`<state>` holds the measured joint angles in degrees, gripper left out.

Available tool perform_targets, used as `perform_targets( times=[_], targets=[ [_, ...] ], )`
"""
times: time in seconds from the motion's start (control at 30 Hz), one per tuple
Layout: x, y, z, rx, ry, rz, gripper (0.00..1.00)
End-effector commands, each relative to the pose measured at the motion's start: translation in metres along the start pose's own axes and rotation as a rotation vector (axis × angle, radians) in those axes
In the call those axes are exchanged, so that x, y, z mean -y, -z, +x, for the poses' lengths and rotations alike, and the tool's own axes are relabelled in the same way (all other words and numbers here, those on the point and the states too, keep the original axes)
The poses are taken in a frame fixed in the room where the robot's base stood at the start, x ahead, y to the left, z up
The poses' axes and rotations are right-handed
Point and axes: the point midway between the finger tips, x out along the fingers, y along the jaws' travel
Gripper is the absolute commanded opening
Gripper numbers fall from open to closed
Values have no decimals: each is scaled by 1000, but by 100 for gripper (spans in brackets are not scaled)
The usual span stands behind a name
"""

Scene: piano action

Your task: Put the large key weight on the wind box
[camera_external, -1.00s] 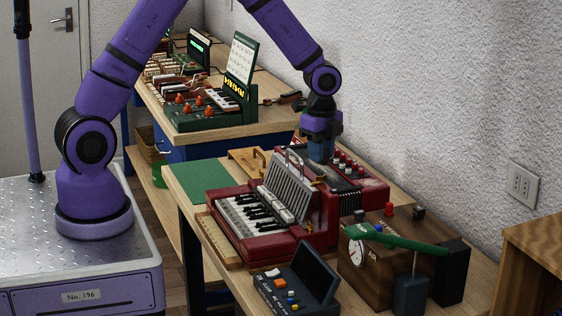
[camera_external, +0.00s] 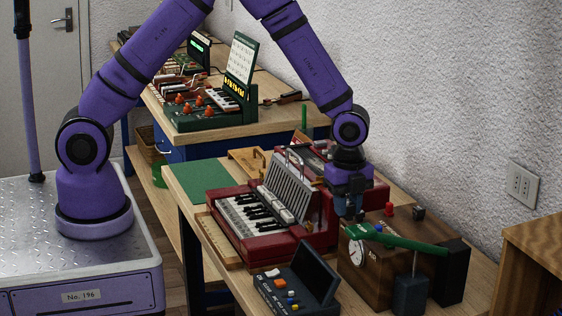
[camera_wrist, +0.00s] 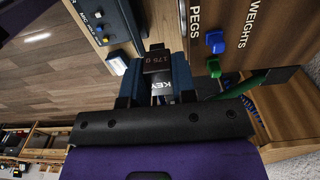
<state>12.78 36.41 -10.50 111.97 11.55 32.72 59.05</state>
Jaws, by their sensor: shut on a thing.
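My gripper (camera_wrist: 160,72) is shut on a dark block, the large key weight (camera_wrist: 157,63), marked "175 g" and "KEY" in the wrist view. Part of its lettering is hidden by the gripper. In the external view my gripper (camera_external: 348,213) points down at the left back edge of a brown wooden box, which I take as the wind box (camera_external: 372,286). The box has a round white gauge and "AIR" lettering on its front. I cannot tell from the pictures whether the weight touches the box.
Red (camera_external: 390,208), blue (camera_external: 378,227) and dark pieces stand on the box. A red keyboard instrument (camera_external: 318,240) stands close on the left, with a dark console (camera_external: 313,272) in front. The wrist view shows wood lettered "PEGS" and "WEIGHTS" (camera_wrist: 255,30). A green mat (camera_external: 200,181) is clear.

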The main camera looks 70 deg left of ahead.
Motion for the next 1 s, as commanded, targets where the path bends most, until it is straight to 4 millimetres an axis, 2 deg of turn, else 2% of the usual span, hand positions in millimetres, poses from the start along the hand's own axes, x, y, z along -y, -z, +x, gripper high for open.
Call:
perform_targets(
  times=[0.17,0.5,0.7,0.83,1.0],
  targets=[
    [24,9,5,-2,4,-1,0],
    [98,35,13,-2,4,-1,0],
    [135,48,16,-1,3,-1,0],
    [147,52,16,-1,3,-1,0],
    [150,53,22,0,1,-1,0]
  ],
)
